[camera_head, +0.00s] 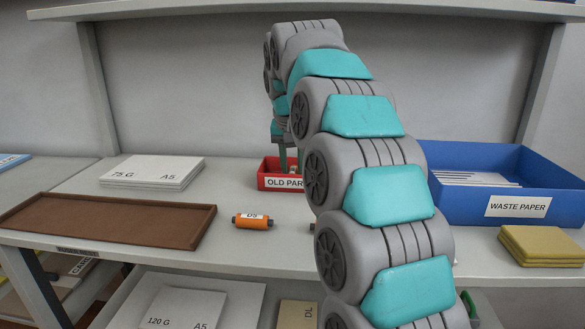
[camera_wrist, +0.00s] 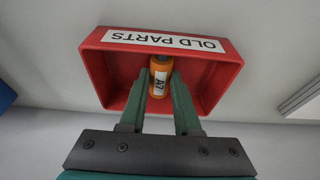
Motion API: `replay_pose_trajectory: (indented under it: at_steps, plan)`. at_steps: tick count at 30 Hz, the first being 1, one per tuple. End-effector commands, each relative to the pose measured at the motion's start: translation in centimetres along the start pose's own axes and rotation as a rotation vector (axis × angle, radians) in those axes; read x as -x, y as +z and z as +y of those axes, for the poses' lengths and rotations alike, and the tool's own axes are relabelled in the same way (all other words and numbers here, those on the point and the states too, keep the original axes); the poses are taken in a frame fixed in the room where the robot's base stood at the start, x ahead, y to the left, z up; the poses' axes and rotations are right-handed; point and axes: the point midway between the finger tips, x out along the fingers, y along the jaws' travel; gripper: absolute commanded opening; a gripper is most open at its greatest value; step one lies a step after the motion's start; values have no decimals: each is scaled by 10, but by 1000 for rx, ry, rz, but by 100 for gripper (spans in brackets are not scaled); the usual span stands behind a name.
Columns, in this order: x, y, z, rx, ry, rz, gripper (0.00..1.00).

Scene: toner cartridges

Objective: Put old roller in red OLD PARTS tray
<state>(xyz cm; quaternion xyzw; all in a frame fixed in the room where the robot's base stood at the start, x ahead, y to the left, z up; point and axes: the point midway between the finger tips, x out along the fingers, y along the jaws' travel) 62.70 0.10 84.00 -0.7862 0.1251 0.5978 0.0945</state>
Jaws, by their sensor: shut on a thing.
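The red OLD PARTS tray (camera_head: 272,183) stands on the table behind my arm, which hides its right part. In the wrist view the tray (camera_wrist: 228,85) has its label upside down. My gripper (camera_wrist: 160,84) is shut on an orange roller (camera_wrist: 160,68) labelled A7. The roller is over or inside the tray; I cannot tell whether it touches the floor. In the head view my gripper (camera_head: 284,158) reaches down at the tray, with the roller hidden. Another orange roller (camera_head: 253,221), labelled D5 with dark ends, lies on the table in front.
A brown tray (camera_head: 110,222) lies empty at left, by a paper stack (camera_head: 153,171). A blue WASTE PAPER box (camera_head: 455,203) and yellow pads (camera_head: 541,246) are at right. A small dark thing (camera_head: 311,227) shows beside my arm. An upper shelf (camera_head: 190,10) spans above.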

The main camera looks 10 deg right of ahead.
Motion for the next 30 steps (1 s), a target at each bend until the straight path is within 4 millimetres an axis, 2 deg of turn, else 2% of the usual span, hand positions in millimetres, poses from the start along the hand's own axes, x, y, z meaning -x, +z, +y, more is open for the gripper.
replay_pose_trajectory:
  at_steps: [5, 6, 14, 24, 30]
  plan:
    - [-3, 1, 0, 0, 0, 1, 0]
    - [-3, 1, 0, 0, 0, 1, 32]
    - [-3, 1, 0, 0, 0, 1, 61]
    - [0, 0, 0, 0, 0, 0, 61]
    - [21, 3, 5, 0, 0, 2, 61]
